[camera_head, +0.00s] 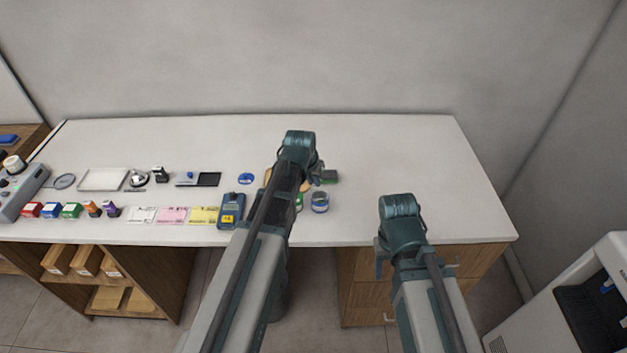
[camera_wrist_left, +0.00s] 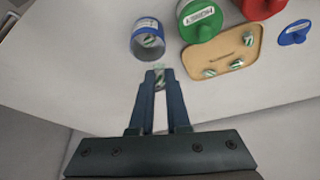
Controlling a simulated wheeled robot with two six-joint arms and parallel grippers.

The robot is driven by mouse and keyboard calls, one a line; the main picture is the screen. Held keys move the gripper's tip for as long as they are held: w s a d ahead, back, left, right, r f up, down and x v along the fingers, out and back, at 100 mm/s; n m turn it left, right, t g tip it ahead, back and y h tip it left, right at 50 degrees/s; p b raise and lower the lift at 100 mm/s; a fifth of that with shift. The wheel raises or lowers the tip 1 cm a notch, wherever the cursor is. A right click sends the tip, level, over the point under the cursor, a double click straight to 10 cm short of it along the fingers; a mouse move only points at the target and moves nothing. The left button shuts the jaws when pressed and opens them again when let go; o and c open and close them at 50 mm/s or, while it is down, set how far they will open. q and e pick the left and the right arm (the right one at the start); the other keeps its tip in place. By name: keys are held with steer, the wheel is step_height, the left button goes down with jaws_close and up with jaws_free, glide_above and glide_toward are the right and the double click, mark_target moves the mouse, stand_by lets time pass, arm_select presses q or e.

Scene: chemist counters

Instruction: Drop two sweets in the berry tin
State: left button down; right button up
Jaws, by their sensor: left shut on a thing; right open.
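My left gripper (camera_head: 318,180) is shut on a green-and-white striped sweet (camera_wrist_left: 159,78), held between its fingertips in the left wrist view. The tips are just beside the rim of an open blue tin (camera_wrist_left: 148,42), on its wall side. At least one striped sweet (camera_wrist_left: 150,41) lies inside that tin. The tin also shows in the head view (camera_head: 320,203); its label cannot be read. A tan tray (camera_wrist_left: 224,56) holds several striped sweets, and a blue lid (camera_wrist_left: 294,32) lies beyond it. My right gripper (camera_head: 403,243) is open and empty, in front of the counter edge.
A green tin (camera_wrist_left: 204,22) and a red tin (camera_wrist_left: 262,6) stand beside the blue tin. On the counter (camera_head: 400,150) to the left are a blue meter (camera_head: 231,210), coloured notes (camera_head: 172,215) and small boxes (camera_head: 71,211). The right part of the counter is clear.

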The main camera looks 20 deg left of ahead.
arm_select(q)
steer(key=c, duration=0.8)
jaws_free()
steer(key=shift+r, duration=0.2)
steer(key=p+v, duration=1.2)
steer(key=v, duration=0.1)
steer(key=shift+s+a+r+p, duration=0.1)
steer(key=shift+s+r+p, duration=0.15)
steer(key=shift+p, duration=0.15)
steer(key=s+d+f+m+g+b, duration=0.1)
steer(key=s+d+f+b, duration=0.2)
steer(key=s, duration=0.3)
steer(key=s+d+f+g+y+b, duration=0.1)
steer(key=s+d+f+g+b, duration=0.1)
steer(key=s+d+f+b, duration=0.2)
steer(key=s+d+f+m+g+b, duration=0.1)
steer(key=s+d+f+b, duration=0.2)
steer(key=s+d+f, duration=0.2)
steer(key=shift+s+d+f+m+g+y+b, duration=0.1)
steer(key=shift+s+d+m+g+y+b, duration=0.1)
steer(key=shift+s+d, duration=0.4)
steer(key=shift+s+d+m+g+y+b, duration=0.1)
steer(key=shift+s+d+g+y, duration=0.1)
steer(key=shift+s+d, duration=0.4)
